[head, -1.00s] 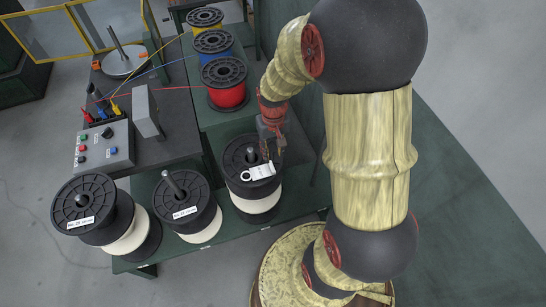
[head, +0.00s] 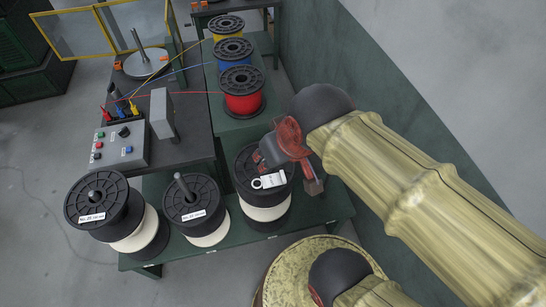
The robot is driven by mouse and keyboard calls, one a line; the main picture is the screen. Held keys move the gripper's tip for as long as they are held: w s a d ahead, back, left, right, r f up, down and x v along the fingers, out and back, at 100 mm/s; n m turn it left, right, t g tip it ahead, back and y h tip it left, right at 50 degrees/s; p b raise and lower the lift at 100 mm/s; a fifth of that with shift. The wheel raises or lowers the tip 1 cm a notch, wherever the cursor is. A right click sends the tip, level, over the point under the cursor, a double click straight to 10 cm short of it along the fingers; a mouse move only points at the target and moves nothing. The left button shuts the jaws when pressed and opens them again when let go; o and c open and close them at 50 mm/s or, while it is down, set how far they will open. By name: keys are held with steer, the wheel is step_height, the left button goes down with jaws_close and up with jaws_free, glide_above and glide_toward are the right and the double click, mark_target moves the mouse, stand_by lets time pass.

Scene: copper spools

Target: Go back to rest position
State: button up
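My gripper (head: 312,181) is at the right of the right-hand white spool (head: 263,206), beside its black top flange. Its fingers are small and partly turned away, so whether they are open or shut is unclear. A white tag with a ring (head: 270,181) lies on top of that spool. My arm reaches in from the right and hides part of the bench's right end.
Two more white-wound spools, the middle one (head: 201,231) and the left one (head: 131,238), stand on the green bench (head: 316,207). Red (head: 244,103), blue (head: 235,64) and yellow (head: 222,47) spools stand behind. A grey control box (head: 119,146) is at left. Floor at left is clear.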

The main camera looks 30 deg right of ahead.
steer(key=shift+s+a+r, duration=0.2)
steer(key=shift+s+r, duration=0.1)
steer(key=shift+s, duration=0.2)
step_height(320, 180, down, 6)
steer(key=b, duration=0.6)
steer(key=shift+f, duration=0.15)
